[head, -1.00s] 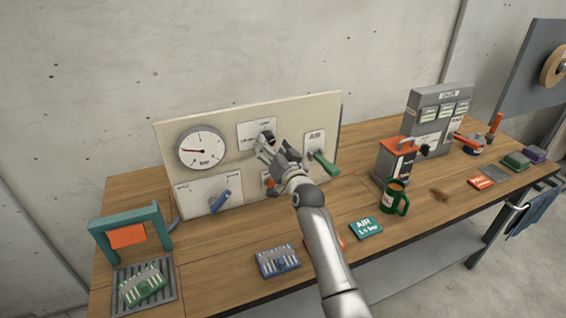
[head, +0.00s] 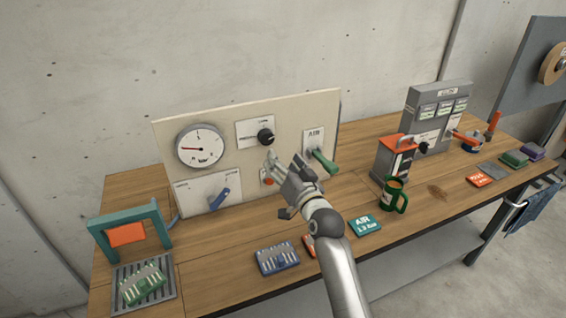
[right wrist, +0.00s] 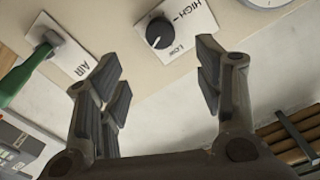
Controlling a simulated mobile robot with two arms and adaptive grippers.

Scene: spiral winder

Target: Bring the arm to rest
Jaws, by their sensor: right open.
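My right arm (head: 338,262) reaches up from the bottom of the head view, over the bench. My right gripper (head: 274,170) is open and empty in front of the cream panel (head: 226,125), below its black knob. In the right wrist view the open fingers (right wrist: 162,80) stand apart with nothing between them. The black knob (head: 265,136) is clear of the gripper; it also shows in the right wrist view (right wrist: 159,33). The gripper partly hides a small plate with a red-orange part (head: 268,181). My left gripper is not in view.
The panel carries a gauge (head: 200,146), a blue lever (head: 219,199) and a green AIR handle (head: 325,161). A teal frame (head: 154,222) is at left.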

